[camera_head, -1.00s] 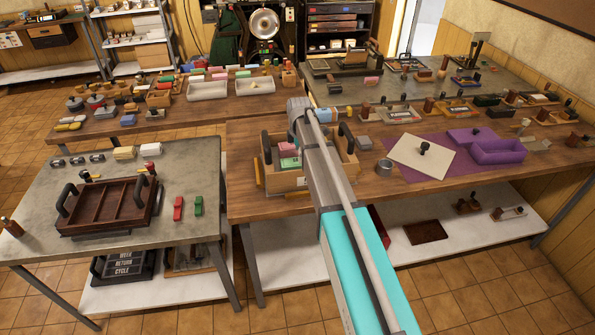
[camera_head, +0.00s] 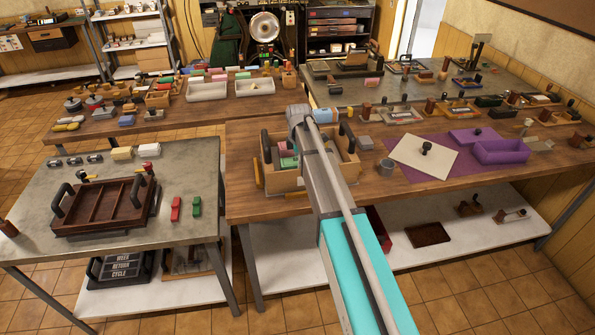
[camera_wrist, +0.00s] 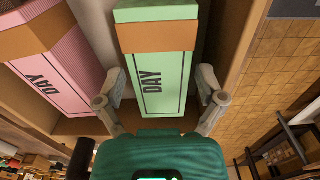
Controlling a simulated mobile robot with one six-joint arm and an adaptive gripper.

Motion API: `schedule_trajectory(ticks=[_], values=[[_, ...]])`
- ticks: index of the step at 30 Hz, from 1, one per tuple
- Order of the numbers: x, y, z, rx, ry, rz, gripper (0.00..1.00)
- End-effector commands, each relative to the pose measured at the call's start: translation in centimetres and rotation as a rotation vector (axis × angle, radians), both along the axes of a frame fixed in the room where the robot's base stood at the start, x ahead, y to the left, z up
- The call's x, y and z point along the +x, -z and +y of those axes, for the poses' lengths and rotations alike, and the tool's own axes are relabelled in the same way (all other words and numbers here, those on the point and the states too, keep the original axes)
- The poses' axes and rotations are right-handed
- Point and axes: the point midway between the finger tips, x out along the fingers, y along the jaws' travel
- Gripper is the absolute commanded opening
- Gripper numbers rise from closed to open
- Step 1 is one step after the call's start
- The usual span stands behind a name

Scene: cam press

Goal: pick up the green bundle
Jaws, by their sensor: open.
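The green bundle (camera_wrist: 160,75), a pale green block with an orange-brown band and the word DAY, lies in a wooden box (camera_head: 283,181). In the head view the green bundle (camera_head: 289,162) shows partly, with my arm covering the box's middle. My gripper (camera_wrist: 163,92) is open in the wrist view, one finger on each side of the bundle's near end. I cannot tell whether the fingers touch it. The gripper is hidden behind my arm in the head view.
A pink bundle (camera_wrist: 50,60) marked DAY lies left of the green one in the wrist view. The box has upright black handles.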

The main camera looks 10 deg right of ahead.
Motion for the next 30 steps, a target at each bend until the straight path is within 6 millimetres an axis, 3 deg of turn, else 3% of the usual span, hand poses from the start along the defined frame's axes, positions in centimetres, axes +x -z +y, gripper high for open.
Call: schedule_trajectory(ticks=[3, 9, 29, 30], values=[[0.0, 1.3, 0.0, 0.0, 0.0, 0.0, 0.89], [0.0, 2.2, 0.0, 0.0, 0.0, 0.0, 0.89], [0.0, 2.2, 0.0, 0.0, 0.0, 0.0, 0.89], [0.0, 2.2, 0.0, 0.0, 0.0, 0.0, 0.83]])
